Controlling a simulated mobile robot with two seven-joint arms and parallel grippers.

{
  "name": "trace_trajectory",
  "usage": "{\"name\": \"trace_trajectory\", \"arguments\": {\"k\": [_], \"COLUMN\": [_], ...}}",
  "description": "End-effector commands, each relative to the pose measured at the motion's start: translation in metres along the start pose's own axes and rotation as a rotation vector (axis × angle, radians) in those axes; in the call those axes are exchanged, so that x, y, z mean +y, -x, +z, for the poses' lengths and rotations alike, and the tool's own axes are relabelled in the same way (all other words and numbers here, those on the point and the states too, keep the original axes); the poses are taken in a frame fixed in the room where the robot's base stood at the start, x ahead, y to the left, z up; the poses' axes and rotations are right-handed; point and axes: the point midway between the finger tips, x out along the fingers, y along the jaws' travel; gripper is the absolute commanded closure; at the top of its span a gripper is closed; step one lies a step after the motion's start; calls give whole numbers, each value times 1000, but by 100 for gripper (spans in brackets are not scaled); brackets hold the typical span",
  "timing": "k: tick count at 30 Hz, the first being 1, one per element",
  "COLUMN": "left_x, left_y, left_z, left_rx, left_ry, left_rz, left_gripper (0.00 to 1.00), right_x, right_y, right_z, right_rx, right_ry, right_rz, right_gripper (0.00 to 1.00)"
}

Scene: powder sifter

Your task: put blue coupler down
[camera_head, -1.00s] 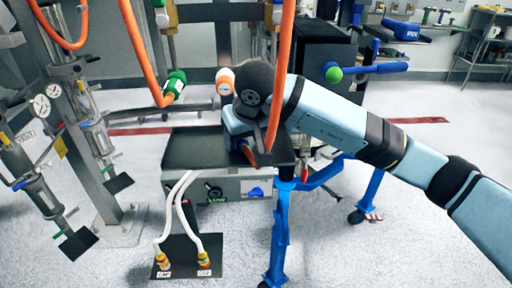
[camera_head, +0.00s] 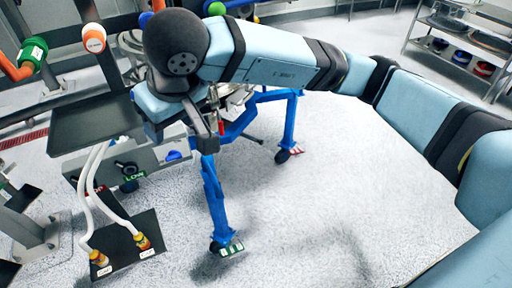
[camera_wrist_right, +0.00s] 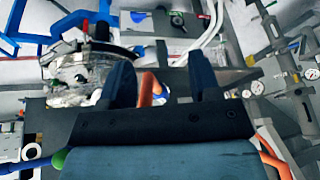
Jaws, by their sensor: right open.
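My right gripper (camera_head: 208,130) is at the right end of a dark tray (camera_head: 85,125) in the head view, seen mostly from behind. In the right wrist view its two dark fingers (camera_wrist_right: 162,80) stand wide apart. An orange piece (camera_wrist_right: 148,90) shows in the gap between them, and I cannot tell whether it lies within reach or beyond. I cannot pick out the blue coupler with certainty; the wrist may hide it. A green coupler (camera_head: 32,52) and an orange-and-white coupler (camera_head: 93,38) show at upper left. My left gripper is not in view.
A blue wheeled frame (camera_head: 213,195) stands below my right wrist. White hoses (camera_head: 100,205) run down to a floor plate (camera_head: 125,245) with two yellow fittings. A metal shelf rack (camera_head: 460,50) stands at the back right. Open floor (camera_head: 310,190) lies at centre right.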

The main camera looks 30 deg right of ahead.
Motion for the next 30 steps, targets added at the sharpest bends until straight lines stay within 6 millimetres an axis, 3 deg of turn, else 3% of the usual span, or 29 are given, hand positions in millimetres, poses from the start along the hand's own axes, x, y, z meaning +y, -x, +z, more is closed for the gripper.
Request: {"name": "trace_trajectory", "arguments": {"k": [2, 6, 9, 12, 17, 20, 22, 23, 26, 29, 30], "left_x": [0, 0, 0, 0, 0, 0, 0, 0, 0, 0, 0], "left_y": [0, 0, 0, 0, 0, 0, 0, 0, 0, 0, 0], "left_z": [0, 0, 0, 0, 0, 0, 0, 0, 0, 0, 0], "left_rx": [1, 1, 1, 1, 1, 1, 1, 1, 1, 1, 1], "left_ry": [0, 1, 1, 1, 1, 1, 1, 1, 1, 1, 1], "left_rz": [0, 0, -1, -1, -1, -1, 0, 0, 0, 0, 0], "left_gripper": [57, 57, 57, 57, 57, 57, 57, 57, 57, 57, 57], "right_x": [-16, -68, -105, -127, -126, -104, -80, -68, -25, 18, 33], "right_y": [-12, -28, -25, -12, 4, -2, -17, -26, -68, -125, -150], "right_z": [12, 44, 63, 69, 58, 45, 39, 38, 43, 69, 87], "right_rx": [-57, -273, -507, -779, -1295, -1669, -1955, 1981, 1773, 1539, 1440], "right_ry": [-58, -304, -566, -852, -1336, -1638, -1840, 1826, 1505, 1164, 1024], "right_rz": [-105, -448, -725, -967, -1280, -1424, -1502, 1452, 1105, 801, 692], "right_gripper": [43, 43, 43, 43, 43, 43, 43, 43, 43, 43, 43]}}
